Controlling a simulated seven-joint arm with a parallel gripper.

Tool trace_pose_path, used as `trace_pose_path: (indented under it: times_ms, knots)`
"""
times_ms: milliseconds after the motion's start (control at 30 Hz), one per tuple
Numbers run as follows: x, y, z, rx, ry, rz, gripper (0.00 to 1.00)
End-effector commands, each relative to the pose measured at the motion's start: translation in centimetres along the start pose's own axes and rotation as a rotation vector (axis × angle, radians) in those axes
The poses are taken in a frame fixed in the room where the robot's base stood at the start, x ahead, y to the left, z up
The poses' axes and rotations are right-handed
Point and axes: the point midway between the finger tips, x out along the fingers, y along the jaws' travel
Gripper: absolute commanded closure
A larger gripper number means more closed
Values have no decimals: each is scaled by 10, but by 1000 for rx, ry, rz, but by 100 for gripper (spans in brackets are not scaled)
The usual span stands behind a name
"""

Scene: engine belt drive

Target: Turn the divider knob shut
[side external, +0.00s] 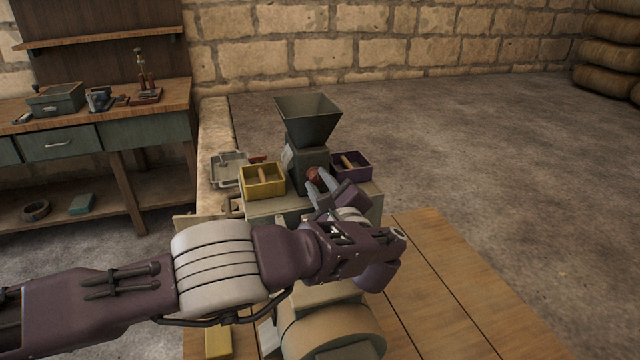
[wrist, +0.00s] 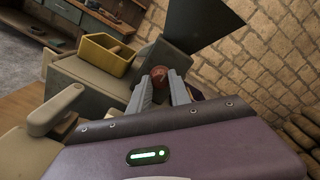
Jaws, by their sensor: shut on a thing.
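The divider knob (side external: 314,176) is a reddish-brown round knob on the front of the grey-green hopper machine (side external: 303,158). It also shows in the wrist view (wrist: 166,76), between the tips of my grey fingers. My gripper (side external: 317,184) is shut on the knob, with a finger on either side of it (wrist: 164,82). The fingers hide part of the knob's sides, and I cannot tell how far it is turned. The dark funnel-shaped hopper (side external: 308,118) stands above it.
A yellow box (side external: 262,190) sits left of the machine and a purple box (side external: 362,172) right of it, each close to my gripper. A metal tray (side external: 228,183) lies farther left. A workbench (side external: 165,95) stands at the back left. The stone floor (side external: 480,150) on the right is clear.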

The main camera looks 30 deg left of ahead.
Motion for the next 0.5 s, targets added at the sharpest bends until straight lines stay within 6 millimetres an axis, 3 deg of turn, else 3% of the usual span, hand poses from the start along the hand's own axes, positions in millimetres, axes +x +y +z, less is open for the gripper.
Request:
trace_pose_path:
  times_ms: [33,100,133,400,500]
  knots:
    - [-1,1,-1,1,3,1,70]
    - [-1,0,-1,1,2,1,57]
    - [-1,0,-1,1,2,1,54]
    - [-1,0,0,1,1,0,54]
    - [-12,0,-1,0,4,-1,54]
